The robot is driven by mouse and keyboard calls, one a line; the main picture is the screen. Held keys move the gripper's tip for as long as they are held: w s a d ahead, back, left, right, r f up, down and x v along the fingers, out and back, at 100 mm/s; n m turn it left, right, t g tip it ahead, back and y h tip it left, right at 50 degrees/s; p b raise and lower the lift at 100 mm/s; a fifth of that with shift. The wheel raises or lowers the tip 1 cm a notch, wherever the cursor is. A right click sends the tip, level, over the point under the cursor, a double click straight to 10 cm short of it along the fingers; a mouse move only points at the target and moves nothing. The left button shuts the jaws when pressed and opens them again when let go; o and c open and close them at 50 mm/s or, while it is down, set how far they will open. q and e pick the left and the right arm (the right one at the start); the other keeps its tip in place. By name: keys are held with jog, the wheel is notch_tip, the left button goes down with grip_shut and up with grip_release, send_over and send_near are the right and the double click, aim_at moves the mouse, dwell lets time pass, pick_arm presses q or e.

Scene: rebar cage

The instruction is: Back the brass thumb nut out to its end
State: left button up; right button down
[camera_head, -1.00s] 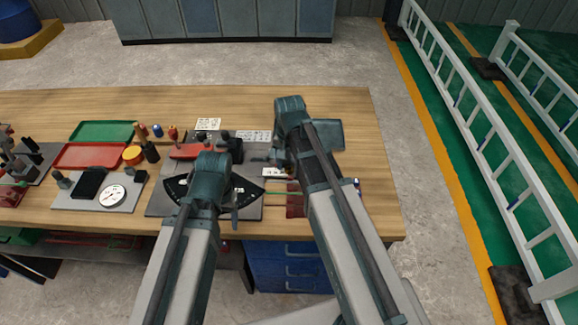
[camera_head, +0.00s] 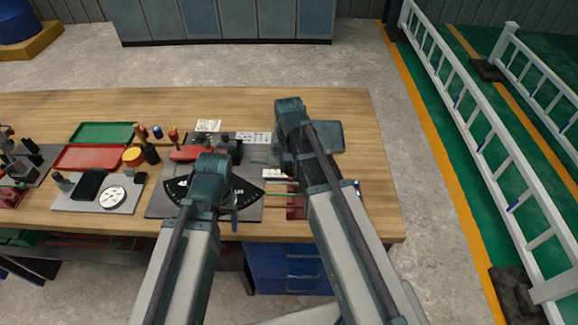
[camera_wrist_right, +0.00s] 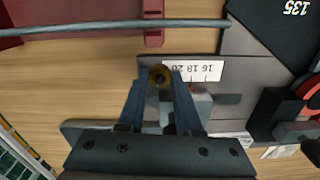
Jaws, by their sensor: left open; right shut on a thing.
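The brass thumb nut (camera_wrist_right: 160,76) shows in the right wrist view as a small round brass piece with a dark centre, by the end of a white scale (camera_wrist_right: 185,69) marked 16, 18, 20. My right gripper (camera_wrist_right: 160,84) is shut on the nut, one blue finger on each side. In the head view the right gripper (camera_head: 272,157) is partly hidden by its own arm, and the nut cannot be made out. My left gripper (camera_head: 235,216) is over the dark fan-shaped dial plate (camera_head: 247,190). It is open, and its fingers are mostly hidden behind its wrist.
A grey rod (camera_wrist_right: 120,27) crosses near a dark red block (camera_wrist_right: 75,10). A dark plate marked 135 (camera_wrist_right: 275,30) lies at right in the wrist view. Red (camera_head: 88,158) and green (camera_head: 103,131) trays lie at left. The table's right end (camera_head: 375,150) is mostly clear.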

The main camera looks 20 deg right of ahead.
aim_at(289, 170)
jog(key=shift+n, duration=1.8)
jog(key=c, duration=0.6)
grip_release()
pick_arm(q)
notch_tip(289, 170, up, 14)
jog(key=p, duration=1.3)
jog(key=shift+p, duration=0.4)
pick_arm(e)
notch_tip(289, 170, up, 14)
jog(key=shift+f, duration=0.1)
pick_arm(q)
jog(key=shift+f, duration=0.1)
